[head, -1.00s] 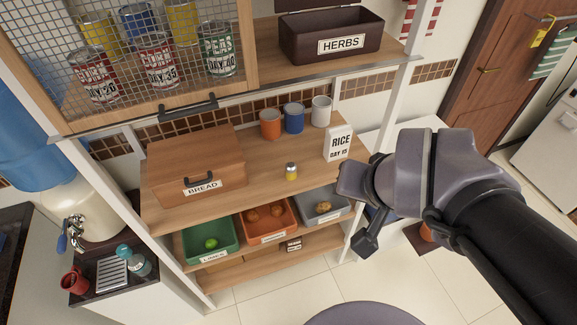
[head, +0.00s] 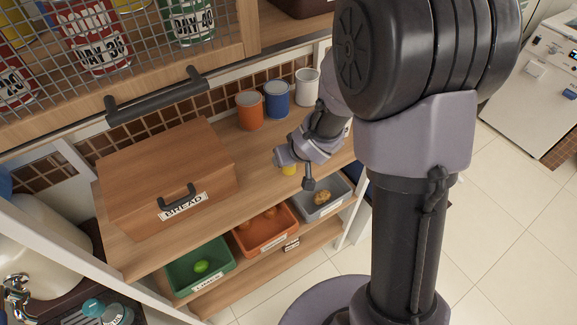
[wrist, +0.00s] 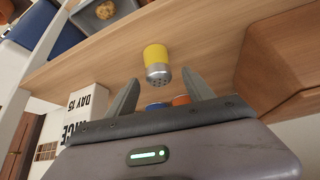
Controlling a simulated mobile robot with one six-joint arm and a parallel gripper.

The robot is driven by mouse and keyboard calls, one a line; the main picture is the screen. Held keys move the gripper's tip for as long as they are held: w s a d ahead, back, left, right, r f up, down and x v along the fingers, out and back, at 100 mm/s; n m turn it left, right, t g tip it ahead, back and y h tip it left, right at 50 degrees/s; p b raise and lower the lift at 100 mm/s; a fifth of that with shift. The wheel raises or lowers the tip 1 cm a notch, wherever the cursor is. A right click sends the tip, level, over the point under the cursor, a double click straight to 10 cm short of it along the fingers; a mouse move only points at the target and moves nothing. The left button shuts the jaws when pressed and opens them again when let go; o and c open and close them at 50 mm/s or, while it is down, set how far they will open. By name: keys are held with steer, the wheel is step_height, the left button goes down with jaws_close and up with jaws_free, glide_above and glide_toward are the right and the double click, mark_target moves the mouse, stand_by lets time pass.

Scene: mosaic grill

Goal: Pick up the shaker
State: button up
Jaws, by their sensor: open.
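The shaker (wrist: 156,62) has a yellow body and a silver perforated top. It stands on the wooden shelf (wrist: 215,40) in the wrist view, just beyond my fingertips and roughly centred between them. My gripper (wrist: 157,90) is open and empty, its two dark fingers spread on either side of the shaker's line. In the head view, my gripper (head: 283,157) is above the shelf, and only the yellow lower part of the shaker (head: 289,169) shows beneath it; its top is hidden.
A wooden bread box (head: 165,175) stands left of the shaker. Orange (head: 250,112), blue (head: 277,101) and white (head: 307,90) cans stand behind. The rice package (wrist: 86,104) is close by in the wrist view. Green (head: 201,267), orange (head: 266,231) and grey (head: 331,201) bins sit below.

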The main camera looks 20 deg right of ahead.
steer(key=b+x, duration=0.2)
steer(key=x, duration=0.3)
steer(key=shift+d+b, duration=0.1)
steer(key=shift+b, duration=0.2)
steer(key=shift+w+f, duration=0.1)
steer(key=shift+c, duration=0.9)
jaws_close()
steer(key=shift+r, duration=0.25)
